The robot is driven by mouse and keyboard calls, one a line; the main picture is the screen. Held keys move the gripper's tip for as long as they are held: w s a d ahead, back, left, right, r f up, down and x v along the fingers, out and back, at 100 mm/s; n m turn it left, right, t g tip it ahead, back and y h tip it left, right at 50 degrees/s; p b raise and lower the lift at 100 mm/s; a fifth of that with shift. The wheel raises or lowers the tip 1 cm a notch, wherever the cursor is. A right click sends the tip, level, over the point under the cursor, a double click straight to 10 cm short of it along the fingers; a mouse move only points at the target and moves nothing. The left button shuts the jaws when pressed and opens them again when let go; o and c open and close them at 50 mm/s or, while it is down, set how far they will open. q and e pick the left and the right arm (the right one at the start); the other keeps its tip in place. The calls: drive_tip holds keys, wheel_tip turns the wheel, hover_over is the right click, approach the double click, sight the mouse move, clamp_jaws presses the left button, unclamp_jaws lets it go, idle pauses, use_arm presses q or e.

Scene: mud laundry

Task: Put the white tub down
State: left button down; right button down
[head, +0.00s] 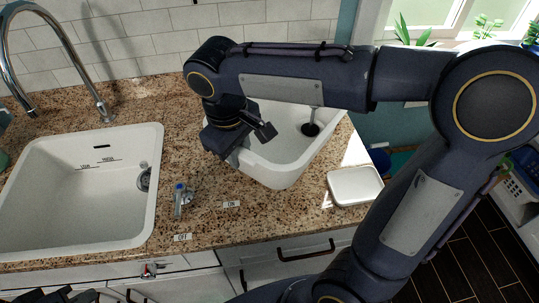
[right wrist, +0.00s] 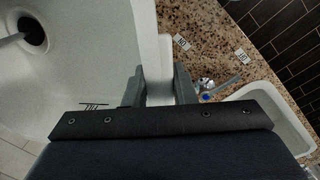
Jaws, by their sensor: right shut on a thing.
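The white tub (head: 275,177) is upright over the granite counter, right of the sink, partly covered by my right arm in the head view. My right gripper (head: 250,146) is shut on its left rim. In the right wrist view the tub's rim (right wrist: 152,45) runs between the two fingers. A dark round piece with a grey stick (head: 310,129) shows inside the tub. I cannot tell whether the tub's base touches the counter. My left gripper (head: 70,296) is only partly in view at the bottom left edge, away from the tub; its fingers cannot be made out.
The sink (head: 75,190) with a tall faucet (head: 98,105) is at the left. A blue-topped valve (head: 181,198) stands between sink and tub, near ON and OFF labels. A small white dish (head: 355,186) sits at the counter's right front. The tiled wall is behind.

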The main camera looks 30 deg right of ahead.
sight(264, 153)
drive_tip(key=d+f, duration=0.2)
drive_tip(key=w+d+f, duration=0.1)
drive_tip(key=d+f, duration=0.1)
drive_tip(key=w+d+f+p, duration=0.1)
drive_tip(key=d+f, duration=0.1)
drive_tip(key=shift+w+d+f, duration=0.15)
drive_tip(key=shift+w+d, duration=0.05)
drive_tip(key=shift+d, duration=0.1)
drive_tip(key=f, duration=0.3)
drive_tip(key=shift+d+f, duration=0.15)
drive_tip(key=shift+d, duration=0.25)
drive_tip(key=shift+w+a+f, duration=0.1)
drive_tip(key=shift+f, duration=0.25)
drive_tip(key=c, duration=1.2)
unclamp_jaws()
wheel_tip(264, 153, up, 11)
drive_tip(key=a, duration=0.1)
drive_tip(key=s+f+m+t+y, duration=0.1)
drive_tip(key=s+m, duration=0.1)
drive_tip(key=s, duration=0.3)
drive_tip(key=s+f+m+t+y, duration=0.1)
drive_tip(key=s+m+t+y, duration=0.1)
drive_tip(key=s, duration=0.3)
drive_tip(key=s+f+m+t+y, duration=0.1)
drive_tip(key=s+m+t+y, duration=0.1)
drive_tip(key=s, duration=0.4)
drive_tip(key=shift+s+d+f+m, duration=0.1)
drive_tip(key=shift+d+f+m, duration=0.3)
drive_tip(key=shift+m, duration=0.2)
